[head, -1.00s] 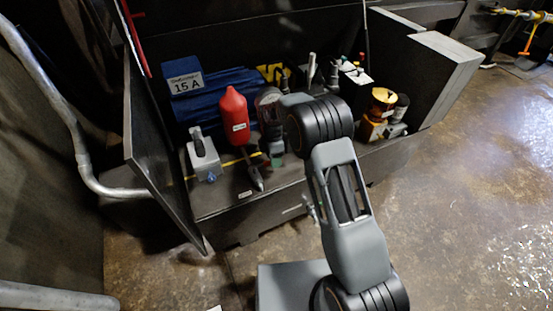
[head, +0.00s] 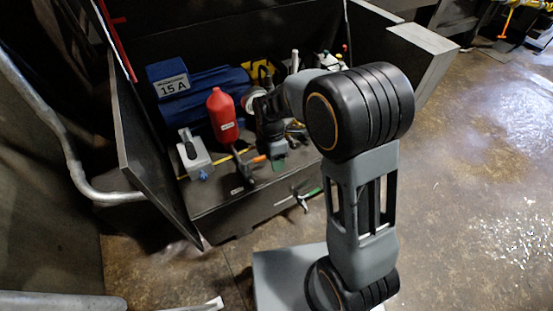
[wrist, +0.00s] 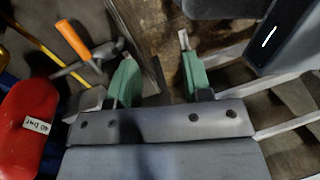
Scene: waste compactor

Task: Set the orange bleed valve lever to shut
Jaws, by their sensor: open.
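An orange lever (head: 507,20) hangs down from a yellow pipe at the far upper right of the head view, well away from my gripper. It is small there, and its exact setting is hard to tell. My gripper (head: 279,164) is over the front of an open dark bin and partly hidden by my arm. In the wrist view my gripper (wrist: 154,52) is open, with two green fingers apart and nothing between them. An orange handle (wrist: 74,40) with a grey metal part lies left of the fingers; I cannot tell whether they touch.
The dark bin (head: 232,203) holds a red bottle (head: 222,116), a blue case marked 15 A (head: 170,82) and a grey block (head: 193,154). A dark panel (head: 150,150) stands at its left. Open floor (head: 470,180) lies to the right.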

